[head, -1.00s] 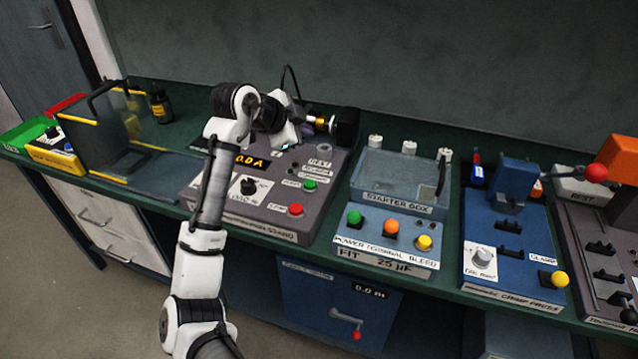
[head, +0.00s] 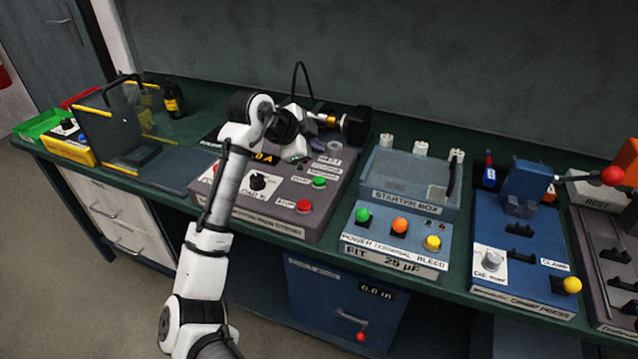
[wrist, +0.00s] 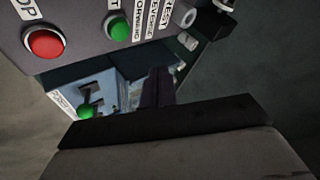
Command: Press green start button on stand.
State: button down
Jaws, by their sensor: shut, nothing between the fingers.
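The green start button (head: 319,182) is on the sloped top of the grey motor stand (head: 290,220), above and right of the red stop button (head: 304,206). In the wrist view the green button (wrist: 118,27) and the red button (wrist: 45,42) are near the top left. My gripper (wrist: 157,85) is shut and empty, its dark fingertips below and right of the green button in that picture and apart from it. In the head view my wrist is over the back of the stand, and the fingers are hard to make out there.
A blue starter box (head: 405,238) stands right of the stand, with its own green button (head: 362,215), orange and yellow buttons. A motor (head: 345,122) and a black cable are behind my wrist. A blue crimp press (head: 520,240) is farther right. A clear guard (head: 130,125) stands left.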

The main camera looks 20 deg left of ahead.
aim_at(315, 181)
jog(key=shift+f+b, duration=1.75)
jog(key=shift+f, duration=1.35)
jog(key=shift+f+b, duration=0.3)
jog(key=shift+f, duration=0.15)
jog(key=shift+f+b, duration=0.45)
jog(key=shift+f, duration=0.2)
jog(key=shift+r+p, duration=0.7)
jog(key=shift+r, duration=0.35)
jog(key=shift+r+p, duration=1.75)
jog(key=shift+r, duration=0.85)
